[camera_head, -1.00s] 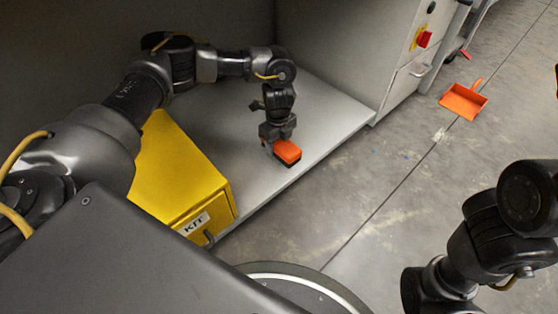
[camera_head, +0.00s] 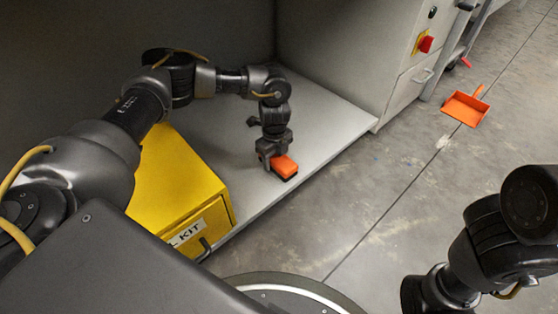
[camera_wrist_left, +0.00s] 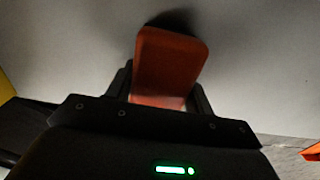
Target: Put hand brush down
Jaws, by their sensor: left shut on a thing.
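The hand brush (camera_head: 286,166) has an orange body with dark bristles beneath it. It is at the light grey booth floor, near that floor's front edge; I cannot tell if the bristles touch the surface. My left gripper (camera_head: 270,162) points down and is shut on the brush. In the left wrist view the orange brush (camera_wrist_left: 170,62) sticks out between the fingers, with a dark shadow at its far end. My right gripper is out of view; only my right arm shows at the lower right.
A yellow kit box (camera_head: 180,185) stands left of the brush on the booth floor (camera_head: 325,118). An orange dustpan (camera_head: 465,107) lies on the concrete at the right. A grey cabinet with a red switch (camera_head: 426,44) stands behind. The booth floor right of the brush is clear.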

